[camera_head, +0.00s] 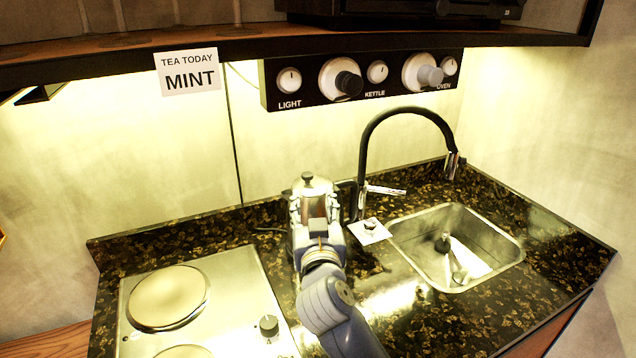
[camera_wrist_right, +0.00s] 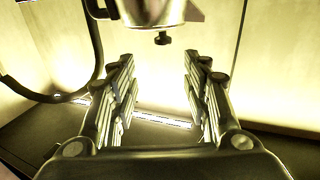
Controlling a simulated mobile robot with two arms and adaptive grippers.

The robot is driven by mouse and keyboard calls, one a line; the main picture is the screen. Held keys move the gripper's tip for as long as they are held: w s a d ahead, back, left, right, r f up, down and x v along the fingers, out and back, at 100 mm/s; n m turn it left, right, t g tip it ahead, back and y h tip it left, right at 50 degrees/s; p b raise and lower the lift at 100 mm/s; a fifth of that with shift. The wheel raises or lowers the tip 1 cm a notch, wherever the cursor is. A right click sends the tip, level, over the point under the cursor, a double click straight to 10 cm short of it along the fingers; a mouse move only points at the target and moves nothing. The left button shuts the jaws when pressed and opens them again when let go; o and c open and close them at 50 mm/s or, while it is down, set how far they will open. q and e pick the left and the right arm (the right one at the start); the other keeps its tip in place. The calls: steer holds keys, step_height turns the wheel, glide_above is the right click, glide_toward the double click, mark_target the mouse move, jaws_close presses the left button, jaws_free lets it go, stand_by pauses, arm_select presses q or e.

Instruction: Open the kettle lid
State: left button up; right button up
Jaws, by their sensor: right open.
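The metal kettle (camera_head: 313,186) stands at the back of the counter, partly hidden behind my right gripper. Its lid looks shut, with a small dark knob (camera_head: 307,176) on top. My right gripper (camera_head: 315,207) is open in front of the kettle, with its fingers apart. In the right wrist view the picture looks upside down: the kettle (camera_wrist_right: 150,8) is at the top edge and its knob (camera_wrist_right: 162,38) points down. The knob lies beyond the gap between my right fingers (camera_wrist_right: 158,78), and nothing is between them. My left gripper is not in view.
A black tap (camera_head: 364,150) rises just right of the kettle, by a steel sink (camera_head: 405,250). A small pale square (camera_head: 369,231) lies between them. A hob (camera_head: 240,290) is at the left. A shelf (camera_head: 290,42) and control panel (camera_head: 317,98) overhang the back.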

mark_target(308, 177)
steer(key=w, duration=0.7)
steer(key=w+a, duration=0.1)
steer(key=w, duration=0.2)
steer(key=shift+w+f, duration=0.2)
steer(key=shift+w, duration=0.2)
jaws_close()
